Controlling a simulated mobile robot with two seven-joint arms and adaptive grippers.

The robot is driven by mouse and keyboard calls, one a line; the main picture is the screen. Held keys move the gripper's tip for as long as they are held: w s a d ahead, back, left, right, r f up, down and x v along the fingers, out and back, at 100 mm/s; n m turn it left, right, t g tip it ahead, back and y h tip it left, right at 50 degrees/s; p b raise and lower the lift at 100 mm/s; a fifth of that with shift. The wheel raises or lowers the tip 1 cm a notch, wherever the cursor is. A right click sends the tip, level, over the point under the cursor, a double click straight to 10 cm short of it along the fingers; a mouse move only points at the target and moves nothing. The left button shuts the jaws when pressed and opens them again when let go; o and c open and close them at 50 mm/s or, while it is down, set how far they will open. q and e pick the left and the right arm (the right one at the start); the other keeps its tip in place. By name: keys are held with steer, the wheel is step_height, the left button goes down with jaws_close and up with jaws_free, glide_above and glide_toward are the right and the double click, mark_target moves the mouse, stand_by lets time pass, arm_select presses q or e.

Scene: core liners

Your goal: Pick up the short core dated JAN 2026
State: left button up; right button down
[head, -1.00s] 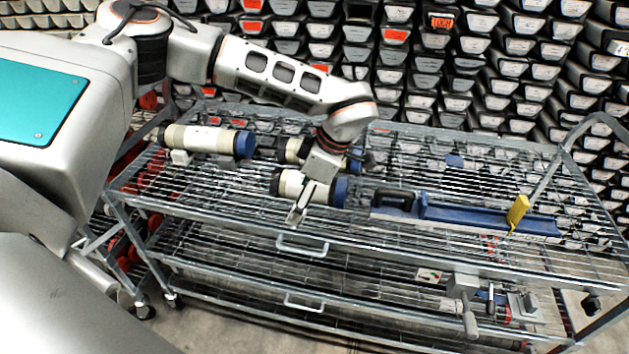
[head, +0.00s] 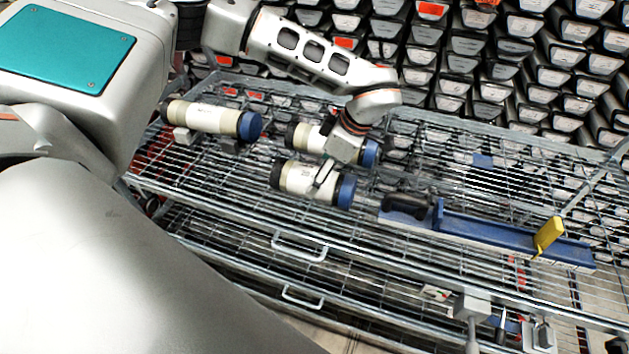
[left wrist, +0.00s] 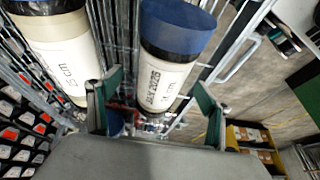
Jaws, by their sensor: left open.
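The short core dated JAN 2026 (head: 294,181) is a cream tube with a dark left end and a blue right cap, lying on the trolley's top rack. In the left wrist view its printed label (left wrist: 158,84) reads "JAN 2026", partly blurred, below the blue cap. My left gripper (head: 322,180) is over this core, its fingers partly hidden by the arm in the head view. In the left wrist view the open left gripper (left wrist: 160,85) has one green-padded finger on each side of the core. I cannot tell whether either finger touches it. My right gripper is not visible.
A second core (head: 307,138) lies close behind, and a longer core (head: 208,117) lies farther left. A blue channel tool (head: 500,235) with a black handle and yellow part (head: 549,234) lies to the right. Core trays (head: 480,60) fill the back wall.

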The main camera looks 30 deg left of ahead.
arm_select(q)
steer(key=shift+x, duration=1.95)
steer(key=shift+s+a+r, duration=0.1)
steer(key=shift+s+r, duration=0.05)
steer(key=c, duration=2.2)
steer(key=shift+o, duration=0.2)
